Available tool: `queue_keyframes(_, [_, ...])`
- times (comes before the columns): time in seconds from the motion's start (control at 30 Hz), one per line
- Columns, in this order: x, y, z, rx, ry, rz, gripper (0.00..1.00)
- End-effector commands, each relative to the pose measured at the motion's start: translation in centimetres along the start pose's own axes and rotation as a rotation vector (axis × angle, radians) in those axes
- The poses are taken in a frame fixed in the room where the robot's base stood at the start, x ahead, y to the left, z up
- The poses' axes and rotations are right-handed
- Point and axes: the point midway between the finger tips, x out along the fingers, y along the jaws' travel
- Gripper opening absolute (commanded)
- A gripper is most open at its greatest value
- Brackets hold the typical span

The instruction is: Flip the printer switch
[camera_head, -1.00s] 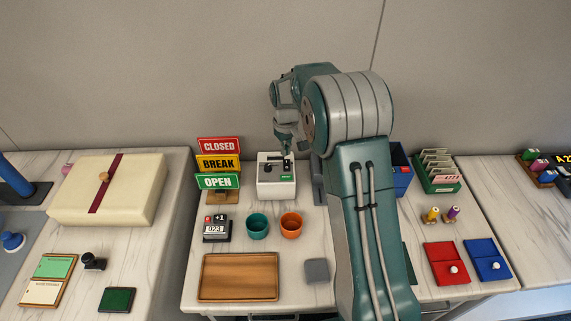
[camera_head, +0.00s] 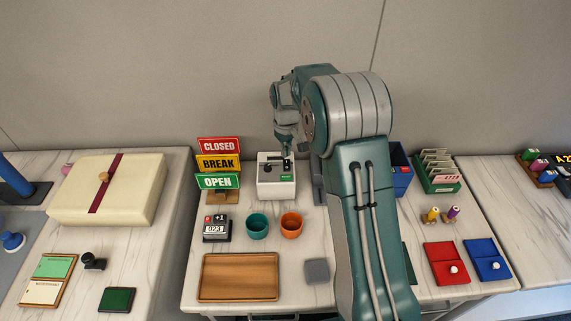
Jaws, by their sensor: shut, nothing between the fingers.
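The printer (camera_head: 276,187) is a small white box with a dark top part and a green mark on its front, at the back of the middle table. The dark switch part (camera_head: 274,161) shows on its top. My gripper (camera_head: 287,156) is shut and empty, pointing down at the right part of the printer's top. Its tips are small here, and I cannot tell whether they touch the switch.
Closed, break and open signs (camera_head: 218,163) stand left of the printer. A teal cup (camera_head: 257,226), an orange cup (camera_head: 291,225) and a counter (camera_head: 216,228) stand in front. A wooden tray (camera_head: 239,257) lies nearer. My arm covers the table's right middle.

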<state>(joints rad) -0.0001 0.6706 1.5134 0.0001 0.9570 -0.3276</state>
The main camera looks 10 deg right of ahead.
Motion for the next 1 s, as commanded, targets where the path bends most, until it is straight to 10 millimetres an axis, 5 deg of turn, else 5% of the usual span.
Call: queue_keyframes(1.0, [0.68, 0.01, 0.00, 0.000, 0.000, 0.000, 0.00])
